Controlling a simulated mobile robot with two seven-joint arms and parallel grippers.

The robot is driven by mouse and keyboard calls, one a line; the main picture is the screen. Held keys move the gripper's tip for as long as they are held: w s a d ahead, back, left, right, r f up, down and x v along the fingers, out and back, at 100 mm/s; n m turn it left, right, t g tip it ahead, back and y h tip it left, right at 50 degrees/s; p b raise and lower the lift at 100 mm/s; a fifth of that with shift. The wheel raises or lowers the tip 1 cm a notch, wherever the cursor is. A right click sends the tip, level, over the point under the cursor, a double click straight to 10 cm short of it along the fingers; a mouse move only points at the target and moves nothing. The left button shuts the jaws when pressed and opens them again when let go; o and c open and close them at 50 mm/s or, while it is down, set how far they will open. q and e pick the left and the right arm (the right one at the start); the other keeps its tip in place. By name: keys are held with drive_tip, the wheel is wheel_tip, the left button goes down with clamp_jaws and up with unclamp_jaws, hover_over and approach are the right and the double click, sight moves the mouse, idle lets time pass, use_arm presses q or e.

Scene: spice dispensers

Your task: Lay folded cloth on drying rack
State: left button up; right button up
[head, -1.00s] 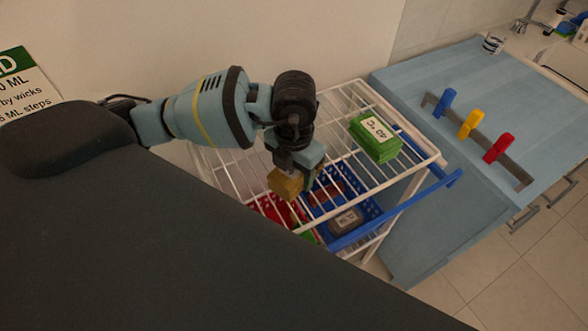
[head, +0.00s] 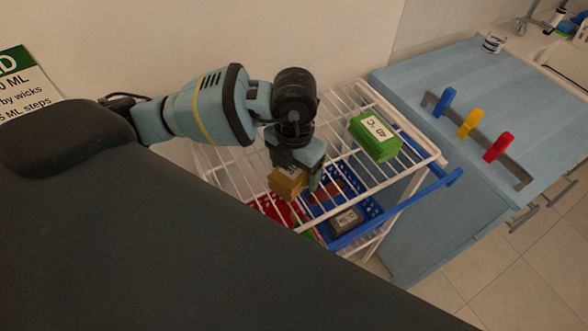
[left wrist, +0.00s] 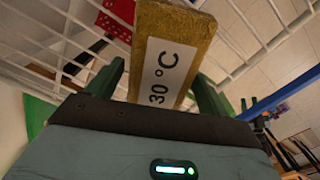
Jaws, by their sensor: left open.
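A yellow folded cloth (head: 287,184) with a white label sits at the white wire drying rack (head: 342,97), near its front left side. In the left wrist view the cloth (left wrist: 205,45) fills the middle, and its label reads 30 °C. My left gripper (head: 295,175) is open, its green fingers on either side of the cloth's near end. Whether the fingers touch it cannot be told. A green folded cloth (head: 374,142) with a white label lies on the rack's top to the right. My right gripper is not in view.
Red (head: 272,208) and blue (head: 371,205) baskets stand under the wires. A blue bar (head: 400,208) runs along the rack's front. A blue counter (head: 460,85) with blue, yellow and red handles is at right. Bare wires remain behind the gripper.

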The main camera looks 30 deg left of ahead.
sight(294, 167)
use_arm(q)
wheel_tip(294, 167, up, 12)
drive_tip(key=shift+f, duration=0.25)
idle(1.6)
